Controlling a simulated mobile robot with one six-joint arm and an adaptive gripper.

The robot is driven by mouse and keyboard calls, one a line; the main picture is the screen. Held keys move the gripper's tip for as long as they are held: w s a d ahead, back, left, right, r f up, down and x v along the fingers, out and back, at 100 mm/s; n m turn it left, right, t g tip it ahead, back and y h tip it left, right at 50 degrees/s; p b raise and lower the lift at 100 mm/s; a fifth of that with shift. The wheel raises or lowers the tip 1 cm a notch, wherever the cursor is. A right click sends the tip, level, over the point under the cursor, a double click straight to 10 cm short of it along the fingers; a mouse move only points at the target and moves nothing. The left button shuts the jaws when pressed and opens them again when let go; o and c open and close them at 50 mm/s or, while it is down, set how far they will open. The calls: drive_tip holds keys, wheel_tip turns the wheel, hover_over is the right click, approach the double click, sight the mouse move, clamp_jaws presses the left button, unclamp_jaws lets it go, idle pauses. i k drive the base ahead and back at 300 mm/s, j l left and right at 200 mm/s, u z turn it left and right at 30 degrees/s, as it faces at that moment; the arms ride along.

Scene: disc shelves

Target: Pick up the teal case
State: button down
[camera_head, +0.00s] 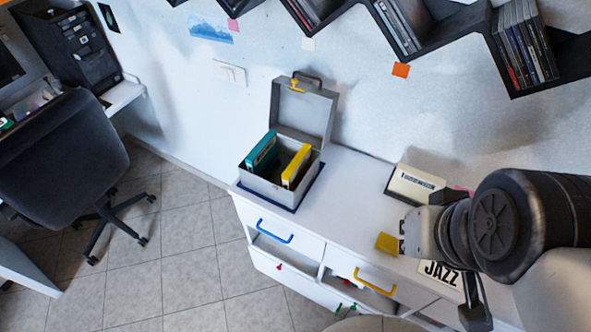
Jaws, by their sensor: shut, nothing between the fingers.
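The teal case (261,149) stands upright on the left side inside an open grey metal box (264,188). Its top edge shows above the rim and its lower part is hidden by the box wall. A yellow case (297,165) stands upright on the right side of the same box, with a gap between the two. My gripper (402,237) is to the right of the box, apart from it, over the white cabinet. It is shut and empty. A small yellow square (387,243) shows just beyond its tip.
The box's raised lid (303,108) stands at its back. The box sits on a white cabinet (345,190) with drawers. A framed card (414,184) and a JAZZ sign (440,273) are near my arm. Dark shelves (440,50) with discs hang above. An office chair (62,150) is left.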

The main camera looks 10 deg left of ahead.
sight(260, 160)
drive_tip(key=i+j, duration=0.15)
drive_tip(key=j, duration=0.35)
drive_tip(key=i+j+z, duration=0.1)
drive_tip(key=j, duration=0.4)
drive_tip(key=i+j, duration=0.1)
drive_tip(key=j, duration=0.4)
drive_tip(key=i+j, duration=0.15)
drive_tip(key=j, duration=0.35)
drive_tip(key=i+j+z, duration=0.1)
drive_tip(key=j, duration=0.4)
